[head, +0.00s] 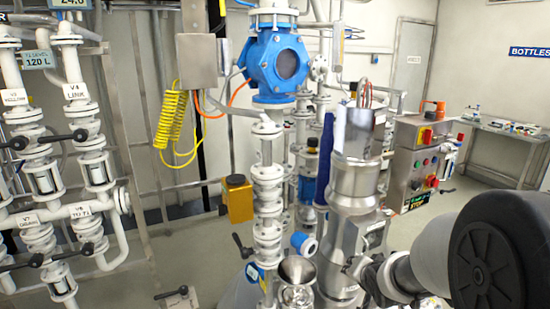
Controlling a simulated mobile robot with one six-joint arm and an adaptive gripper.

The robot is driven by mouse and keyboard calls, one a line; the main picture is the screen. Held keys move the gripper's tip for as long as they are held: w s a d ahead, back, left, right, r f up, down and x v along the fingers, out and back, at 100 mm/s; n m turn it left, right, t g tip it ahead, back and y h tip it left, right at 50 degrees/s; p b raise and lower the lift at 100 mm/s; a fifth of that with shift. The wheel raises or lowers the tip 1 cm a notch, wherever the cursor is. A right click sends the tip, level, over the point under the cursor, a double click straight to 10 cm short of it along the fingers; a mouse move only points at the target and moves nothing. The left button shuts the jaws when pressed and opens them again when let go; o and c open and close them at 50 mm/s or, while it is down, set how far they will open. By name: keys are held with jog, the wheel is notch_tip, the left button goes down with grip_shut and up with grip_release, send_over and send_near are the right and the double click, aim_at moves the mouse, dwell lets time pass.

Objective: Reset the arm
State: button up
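Part of my arm (490,255) shows large at the lower right of the head view, as a dark round joint cap with a grey link beside it. It covers what lies behind it in that corner. I cannot make out my gripper or its fingers anywhere in this view, so whether it holds anything is hidden.
A blue sight-glass vessel (275,62) tops white flanged piping at the centre. A steel column (355,190) and funnel (297,270) stand close by. White valve pipes (85,150) fill the left. A control box (415,165) and bench (510,132) stand behind.

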jog(key=s+a+r+n+g, duration=0.1)
jog(key=s+a+r+n, duration=0.1)
jog(key=s+r, duration=0.45)
jog(key=s+a+r+n+g, duration=0.1)
jog(key=s+r+g, duration=0.15)
jog(key=s, duration=0.65)
jog(key=s+a+n, duration=0.2)
jog(key=s, duration=0.6)
jog(key=s+a+n+g, duration=0.1)
jog(key=s+a+n, duration=0.1)
jog(key=s, duration=0.7)
jog(key=shift+a+r+y, duration=0.15)
jog(key=shift+r+y, duration=0.15)
jog(key=shift+r, duration=0.1)
